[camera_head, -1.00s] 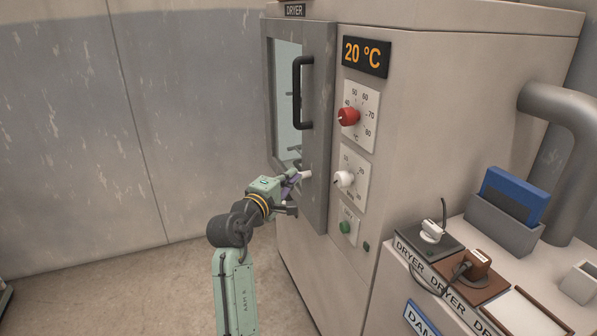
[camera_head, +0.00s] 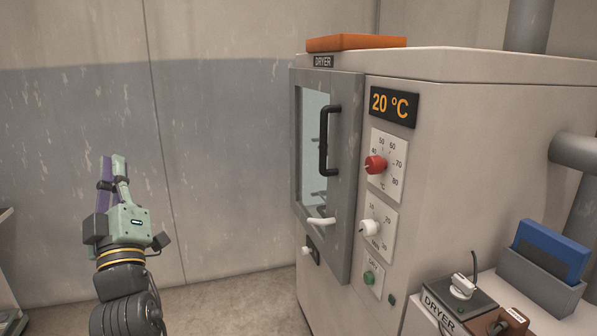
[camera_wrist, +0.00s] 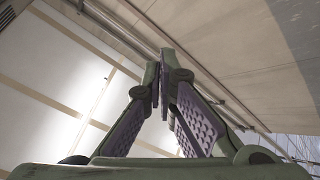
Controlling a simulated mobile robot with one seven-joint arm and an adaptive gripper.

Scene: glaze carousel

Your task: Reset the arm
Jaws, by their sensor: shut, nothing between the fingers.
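My gripper (camera_head: 113,163) is raised at the left of the head view, fingers pointing up, well apart from the dryer. Its fingers are together with nothing between them. In the wrist view the two green and purple fingers (camera_wrist: 158,75) meet at their tips against the ceiling. The lower part of my arm is cut off by the bottom of the head view.
The grey dryer (camera_head: 465,170) stands at the right, its windowed door (camera_head: 348,190) looking closed. Its display reads 20 °C; a red knob (camera_head: 375,165) and a white knob (camera_head: 368,228) sit below. A blue item in a grey holder (camera_head: 540,284) is at lower right. Open floor lies between arm and dryer.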

